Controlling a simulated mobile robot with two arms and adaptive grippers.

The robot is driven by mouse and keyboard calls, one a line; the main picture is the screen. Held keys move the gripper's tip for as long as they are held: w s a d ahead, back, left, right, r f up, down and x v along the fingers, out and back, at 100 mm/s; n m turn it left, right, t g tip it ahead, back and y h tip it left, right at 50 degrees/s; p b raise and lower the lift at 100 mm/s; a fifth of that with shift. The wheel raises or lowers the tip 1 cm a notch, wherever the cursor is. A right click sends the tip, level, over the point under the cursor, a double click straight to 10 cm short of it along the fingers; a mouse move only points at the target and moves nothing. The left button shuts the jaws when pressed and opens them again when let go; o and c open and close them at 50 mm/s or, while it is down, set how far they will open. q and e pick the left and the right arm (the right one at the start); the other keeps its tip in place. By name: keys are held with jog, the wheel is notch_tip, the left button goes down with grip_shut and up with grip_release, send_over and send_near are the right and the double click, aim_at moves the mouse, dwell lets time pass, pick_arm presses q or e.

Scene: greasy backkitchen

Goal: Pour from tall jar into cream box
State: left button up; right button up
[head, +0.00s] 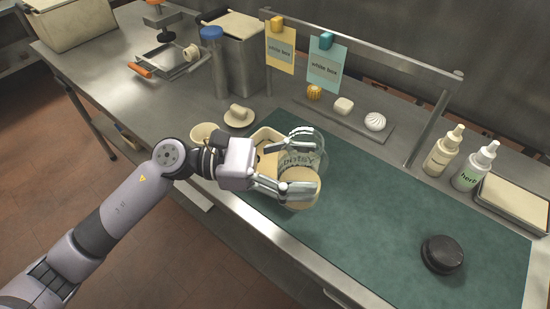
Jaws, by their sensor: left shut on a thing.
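My left gripper (290,160) is shut around a clear jar (314,146) with dark lettering, and holds it over the green mat. The lettering looks upside down or reversed. A pale cream round part (304,188) shows at the jar's near end. I cannot tell whether it is a lid or contents, and no stream shows. A cream box (265,134) is just behind and left of the jar, partly hidden by my gripper and the jar. Its inside is mostly hidden. My right gripper is out of view.
The green mat (380,215) is mostly clear, with a dark round object (442,254) at right. Two dropper bottles, one labelled herb (475,166), stand behind. A grey cylinder with a blue top (213,60) and a metal container (240,50) stand at the back left.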

aim_at(305, 148)
pick_arm(q)
jog(key=shift+r, duration=0.15)
jog(key=shift+r+p, duration=1.5)
jog(key=shift+r, duration=1.05)
jog(key=shift+f, duration=0.1)
